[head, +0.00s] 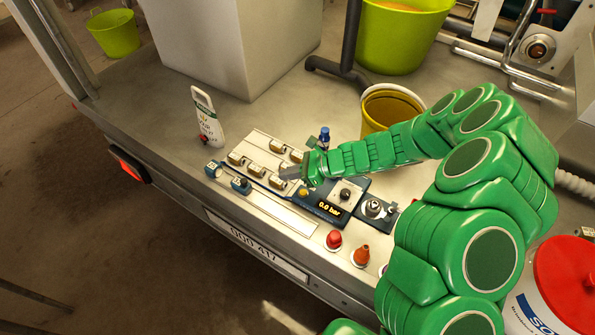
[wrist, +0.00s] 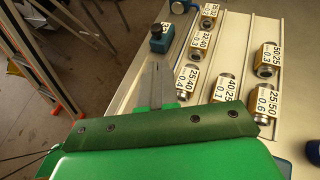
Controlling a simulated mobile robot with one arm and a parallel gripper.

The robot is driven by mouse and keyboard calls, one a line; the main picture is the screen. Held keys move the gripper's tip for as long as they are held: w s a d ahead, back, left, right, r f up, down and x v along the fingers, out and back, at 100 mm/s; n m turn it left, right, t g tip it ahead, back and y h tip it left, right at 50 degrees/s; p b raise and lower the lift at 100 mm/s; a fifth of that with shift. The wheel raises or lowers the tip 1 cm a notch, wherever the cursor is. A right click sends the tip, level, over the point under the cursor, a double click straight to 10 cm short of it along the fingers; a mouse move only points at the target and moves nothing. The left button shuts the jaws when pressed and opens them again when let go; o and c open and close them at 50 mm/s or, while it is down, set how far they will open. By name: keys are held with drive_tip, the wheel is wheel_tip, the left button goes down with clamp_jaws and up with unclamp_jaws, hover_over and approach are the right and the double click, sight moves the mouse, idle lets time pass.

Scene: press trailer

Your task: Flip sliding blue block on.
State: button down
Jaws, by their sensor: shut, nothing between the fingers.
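Two small blue blocks sit near the trailer's front edge in the head view: one at the left (head: 214,170) and one (head: 241,185) to its right. I cannot tell which one slides. In the wrist view, one blue block (wrist: 162,38) with a dark raised piece on top lies beyond the fingertips, and another (wrist: 180,6) is behind it at the top edge.
A control box reading 0.0 bar (head: 333,209) and a red button (head: 334,239) are to the right. Bare deck lies to the left.

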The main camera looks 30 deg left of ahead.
drive_tip(key=shift+v, duration=1.5)
drive_tip(key=s+d+r+n+h, duration=0.25)
drive_tip(key=d+r+n, duration=0.35)
drive_tip(key=r, duration=0.4)
drive_tip(key=s+d+r+n+h, duration=0.1)
drive_tip(key=s+d+r+n, duration=0.25)
drive_tip(key=d+r, duration=0.55)
drive_tip(key=s+d+r+n+t+h, duration=0.1)
drive_tip(key=s+d, duration=0.4)
drive_tip(key=d, duration=0.5)
drive_tip(key=s+d+r+n+t+h, duration=0.1)
drive_tip(key=s+d+r+h, duration=0.3)
drive_tip(key=d, duration=0.7)
drive_tip(key=s+d+r+n+t+h, duration=0.1)
drive_tip(key=s+d+r+t+h, duration=0.1)
drive_tip(key=s+d, duration=0.4)
drive_tip(key=d, duration=0.4)
drive_tip(key=shift+s+d+r+h, duration=0.2)
drive_tip(key=shift+d+r+h, duration=0.05)
drive_tip(key=shift+r+h, duration=0.1)
